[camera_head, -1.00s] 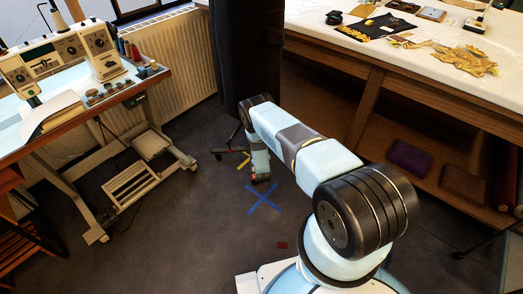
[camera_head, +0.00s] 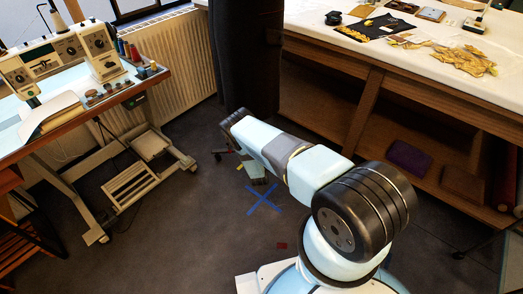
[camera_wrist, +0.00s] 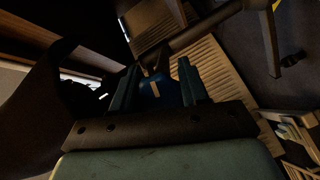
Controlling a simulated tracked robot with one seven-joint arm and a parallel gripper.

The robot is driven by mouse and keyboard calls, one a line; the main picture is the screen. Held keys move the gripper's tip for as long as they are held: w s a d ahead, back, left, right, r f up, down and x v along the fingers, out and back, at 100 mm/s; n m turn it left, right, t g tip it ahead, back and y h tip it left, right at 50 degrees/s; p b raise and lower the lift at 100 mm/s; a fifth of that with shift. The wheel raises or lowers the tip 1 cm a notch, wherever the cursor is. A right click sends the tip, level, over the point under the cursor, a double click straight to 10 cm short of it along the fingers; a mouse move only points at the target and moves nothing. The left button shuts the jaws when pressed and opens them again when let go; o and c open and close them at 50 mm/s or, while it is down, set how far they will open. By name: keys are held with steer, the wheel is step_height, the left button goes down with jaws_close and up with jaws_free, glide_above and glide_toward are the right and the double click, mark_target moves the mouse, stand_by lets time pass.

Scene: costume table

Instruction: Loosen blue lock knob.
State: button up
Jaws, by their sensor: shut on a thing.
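In the wrist view the blue lock knob (camera_wrist: 168,94) sits low between the two fingers of my gripper (camera_wrist: 157,78). It is dark blue, with a small pale mark on its near face. My gripper is shut on it, one finger on either side. Its far side and what it is mounted on are hard to make out in the shade.
A sewing table (camera_head: 135,88) is at left, a long white-topped table (camera_head: 400,62) at right. Blue tape (camera_head: 264,199) marks open floor.

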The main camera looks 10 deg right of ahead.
steer(key=shift+s+f, duration=0.2)
steer(key=shift+f, duration=0.05)
steer(key=o, duration=0.8)
steer(key=shift+o, duration=1.2)
steer(key=shift+w, duration=0.1)
steer(key=shift+r, duration=0.15)
steer(key=v, duration=1.3)
steer(key=shift+s, duration=0.4)
steer(key=shift+a, duration=0.15)
steer(key=shift+c, duration=0.5)
